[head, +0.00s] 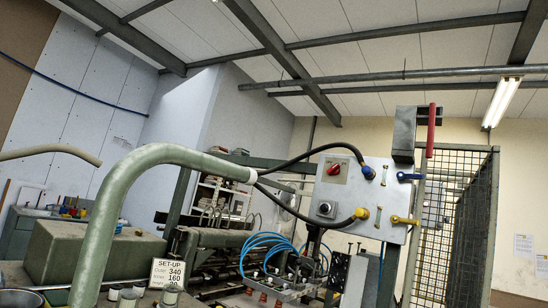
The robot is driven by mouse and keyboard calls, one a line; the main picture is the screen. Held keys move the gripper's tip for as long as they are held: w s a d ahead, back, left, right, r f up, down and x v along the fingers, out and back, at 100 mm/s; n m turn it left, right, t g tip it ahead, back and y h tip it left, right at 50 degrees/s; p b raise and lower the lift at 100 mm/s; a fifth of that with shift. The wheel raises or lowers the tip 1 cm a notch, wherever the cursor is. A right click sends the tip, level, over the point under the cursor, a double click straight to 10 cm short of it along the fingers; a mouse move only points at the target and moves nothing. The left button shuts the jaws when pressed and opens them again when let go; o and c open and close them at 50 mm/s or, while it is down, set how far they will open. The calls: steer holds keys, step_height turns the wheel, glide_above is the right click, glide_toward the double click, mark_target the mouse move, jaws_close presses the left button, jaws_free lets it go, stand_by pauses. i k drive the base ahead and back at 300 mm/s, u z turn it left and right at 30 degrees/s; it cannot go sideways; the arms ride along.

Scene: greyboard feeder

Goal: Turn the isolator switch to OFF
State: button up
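A light grey control panel (365,198) stands right of the picture's middle. A red rotary knob (334,170) sits on a plate at its upper left and looks like the isolator switch; its setting is too small to read. A black round knob (325,208) is below it. A blue lever (410,176) and a yellow lever (404,220) are on the panel's right side. A red upright handle (431,130) stands beside a dark grey bracket (404,133) above the panel. My gripper is not in view, so its distance from the switch does not show.
A thick green curved pipe (120,190) arches across the left foreground, with black cables (312,151) running from its end to the panel. A wire mesh fence (465,215) stands at the right. A SET-UP sign (167,272), blue hoses (262,247) and machine parts fill the bottom.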

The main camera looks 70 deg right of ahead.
mark_target(335, 170)
steer(key=z, duration=0.15)
steer(key=i, duration=1.15)
steer(key=z, duration=1.1)
steer(key=i, duration=0.55)
steer(key=z, duration=0.35)
steer(key=k, duration=0.9)
steer(key=z, duration=0.2)
steer(key=i, duration=0.9)
steer(key=u, duration=0.1)
